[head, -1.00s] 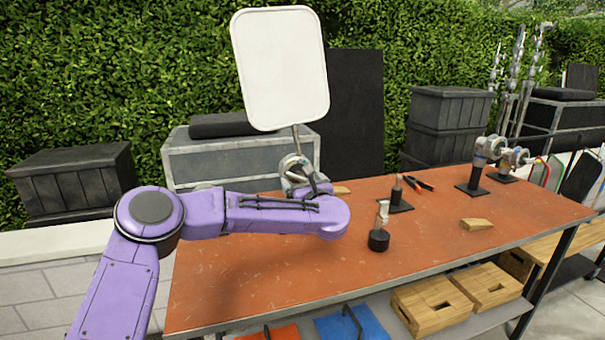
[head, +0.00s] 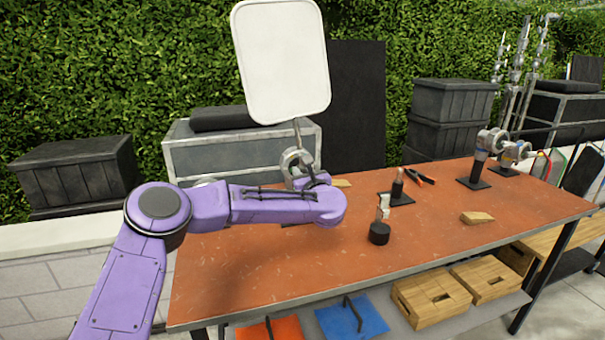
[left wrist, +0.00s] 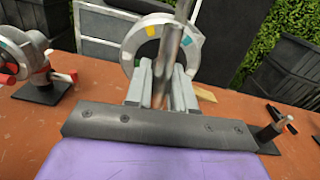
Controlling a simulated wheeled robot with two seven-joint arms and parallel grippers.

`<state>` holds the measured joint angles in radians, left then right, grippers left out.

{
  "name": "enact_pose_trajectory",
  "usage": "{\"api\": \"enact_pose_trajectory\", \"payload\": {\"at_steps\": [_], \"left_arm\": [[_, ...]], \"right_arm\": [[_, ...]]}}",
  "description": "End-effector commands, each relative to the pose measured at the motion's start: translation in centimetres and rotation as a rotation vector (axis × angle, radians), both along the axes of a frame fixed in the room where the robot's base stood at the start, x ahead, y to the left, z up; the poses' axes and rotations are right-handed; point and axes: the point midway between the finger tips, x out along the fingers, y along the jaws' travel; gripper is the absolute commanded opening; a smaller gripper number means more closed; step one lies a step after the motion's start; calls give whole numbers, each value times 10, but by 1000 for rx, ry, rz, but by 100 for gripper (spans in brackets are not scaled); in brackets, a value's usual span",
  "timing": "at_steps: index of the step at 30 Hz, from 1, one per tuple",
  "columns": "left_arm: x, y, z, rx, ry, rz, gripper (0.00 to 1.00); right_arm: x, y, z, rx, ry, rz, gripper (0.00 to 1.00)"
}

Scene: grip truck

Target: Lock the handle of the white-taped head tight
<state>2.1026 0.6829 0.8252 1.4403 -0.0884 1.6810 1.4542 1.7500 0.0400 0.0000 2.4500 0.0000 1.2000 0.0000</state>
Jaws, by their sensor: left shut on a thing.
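A silver round grip head (head: 298,165) sits on the rod below a white panel (head: 281,62), above the far left part of the table. In the left wrist view the head (left wrist: 196,45) shows yellow and teal patches; I cannot make out white tape on it. My left gripper (left wrist: 162,78) is shut on a smooth metal bar (left wrist: 170,50), which stands between its fingers in front of the head and looks like its handle. In the head view the fingers are mostly hidden by my purple forearm. My right gripper is not in view.
Another head with red parts (left wrist: 35,62) stands left in the wrist view. On the orange table (head: 270,265) are a black-based post (head: 379,233), a wooden wedge (head: 477,218), pliers (head: 418,176) and stand-mounted heads (head: 483,160) at right. The front middle of the table is clear.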

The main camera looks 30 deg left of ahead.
Motion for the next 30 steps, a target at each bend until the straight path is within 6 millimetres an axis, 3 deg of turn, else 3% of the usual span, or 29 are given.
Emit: {"api": "enact_pose_trajectory", "payload": {"at_steps": [11, 30], "left_arm": [[0, -1, 1, 98, 110, -2, 0], [0, -1, 2, 486, 561, -1, 0]], "right_arm": [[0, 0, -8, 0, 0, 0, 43], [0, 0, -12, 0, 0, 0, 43]]}}
